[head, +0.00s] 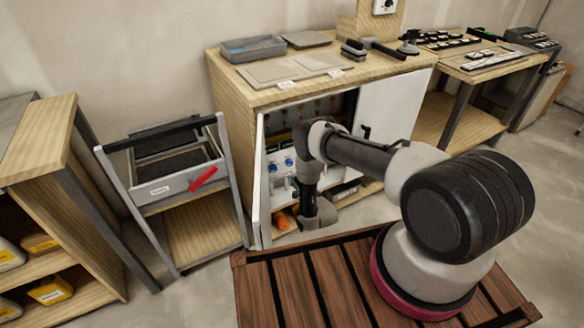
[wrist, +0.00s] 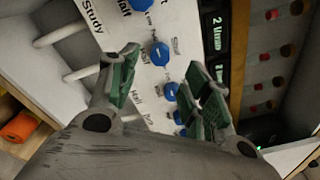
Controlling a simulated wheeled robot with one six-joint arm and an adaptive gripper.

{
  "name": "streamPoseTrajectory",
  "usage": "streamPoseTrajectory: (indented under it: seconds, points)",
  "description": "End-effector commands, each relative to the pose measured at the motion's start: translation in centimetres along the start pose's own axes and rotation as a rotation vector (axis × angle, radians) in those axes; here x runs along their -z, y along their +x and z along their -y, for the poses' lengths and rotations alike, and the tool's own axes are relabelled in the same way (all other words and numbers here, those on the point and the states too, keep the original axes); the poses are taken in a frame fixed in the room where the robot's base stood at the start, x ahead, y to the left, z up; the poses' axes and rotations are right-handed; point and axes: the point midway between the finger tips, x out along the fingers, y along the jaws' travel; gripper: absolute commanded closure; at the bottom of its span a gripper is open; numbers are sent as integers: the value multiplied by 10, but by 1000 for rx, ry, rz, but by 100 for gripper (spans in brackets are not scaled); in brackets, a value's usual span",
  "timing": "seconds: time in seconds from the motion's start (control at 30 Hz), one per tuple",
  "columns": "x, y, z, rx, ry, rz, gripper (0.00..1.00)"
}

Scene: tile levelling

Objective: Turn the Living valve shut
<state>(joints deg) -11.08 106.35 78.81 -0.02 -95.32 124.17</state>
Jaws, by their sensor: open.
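A white valve panel (wrist: 150,85) with several blue valve knobs fills the middle of the wrist view. One blue knob (wrist: 159,54) is above my fingertips in the picture, and another blue knob (wrist: 170,91) appears between them. More blue knobs (wrist: 180,117) lie partly behind the right finger. Labels reading Study and Hall show; I cannot read a Living label. My gripper (wrist: 163,80) is open, its green-padded fingers apart, with nothing held. In the head view, blue knobs (head: 273,168) show inside the open cabinet, left of my arm, which hides part of the panel.
White pipe stubs (wrist: 60,35) stick out beside the panel. An orange roll (wrist: 19,127) lies low left. A dark display (wrist: 215,35) and red knobs (wrist: 277,81) are to the right.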

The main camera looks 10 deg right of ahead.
Motion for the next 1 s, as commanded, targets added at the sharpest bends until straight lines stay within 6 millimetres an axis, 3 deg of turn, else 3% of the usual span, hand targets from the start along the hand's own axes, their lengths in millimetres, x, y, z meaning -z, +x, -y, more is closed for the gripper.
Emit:
streamPoseTrajectory:
  seconds: [0.3,0.7,0.93,1.0]
  points:
    - [0,51,0,0,-3,0,52]
    - [0,62,0,-2,-4,-2,52]
    - [0,62,0,-2,-4,-2,93]
    - [0,62,0,-3,-4,-2,98]
